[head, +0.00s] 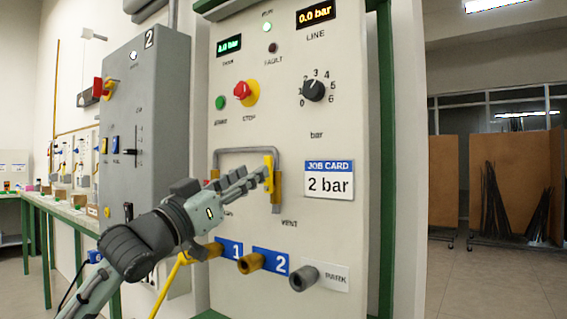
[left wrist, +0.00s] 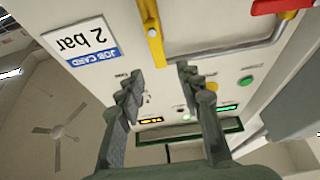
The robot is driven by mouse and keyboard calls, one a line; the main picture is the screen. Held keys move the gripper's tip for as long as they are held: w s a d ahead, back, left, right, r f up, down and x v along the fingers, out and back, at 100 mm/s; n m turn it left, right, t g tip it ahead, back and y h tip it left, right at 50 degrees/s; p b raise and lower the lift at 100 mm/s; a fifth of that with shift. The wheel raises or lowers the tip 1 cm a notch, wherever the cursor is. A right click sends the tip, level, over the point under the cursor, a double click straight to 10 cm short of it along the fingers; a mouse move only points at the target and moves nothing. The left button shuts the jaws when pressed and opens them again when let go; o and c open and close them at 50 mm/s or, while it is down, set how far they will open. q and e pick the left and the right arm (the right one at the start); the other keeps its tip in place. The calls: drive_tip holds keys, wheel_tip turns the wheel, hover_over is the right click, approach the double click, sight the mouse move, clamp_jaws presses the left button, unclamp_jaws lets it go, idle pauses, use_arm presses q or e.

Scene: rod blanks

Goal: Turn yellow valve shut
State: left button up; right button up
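The yellow valve lever (head: 276,186) stands upright at the right end of a grey bent pipe on the panel, above the label VENT. My left gripper (head: 266,176) reaches up from the lower left with its fingertips beside the lever in the head view. In the left wrist view the picture is upside down, and the lever (left wrist: 151,28) ends near the gap between the spread fingertips of the left gripper (left wrist: 157,75). The fingers are open and hold nothing. I cannot tell whether they touch the lever. My right gripper is not in view.
The panel (head: 230,120) carries a red stop button (head: 241,90), a black dial (head: 313,89) and a job card (head: 329,180) reading 2 bar. Hose ports 1, 2 and PARK (head: 304,278) sit below. A grey cabinet (head: 145,120) stands left. Open floor lies right.

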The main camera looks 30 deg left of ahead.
sight(267, 161)
use_arm(q)
drive_tip(key=shift+w+r, duration=0.35)
drive_tip(key=shift+r, duration=0.05)
drive_tip(key=p+x, duration=0.2)
drive_tip(key=x, duration=0.3)
drive_tip(key=shift+w+r, duration=0.1)
drive_tip(key=shift+w, duration=0.5)
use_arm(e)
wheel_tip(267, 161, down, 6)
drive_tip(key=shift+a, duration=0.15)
use_arm(q)
drive_tip(key=shift+c, duration=0.5)
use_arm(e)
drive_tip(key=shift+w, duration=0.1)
use_arm(q)
clamp_jaws()
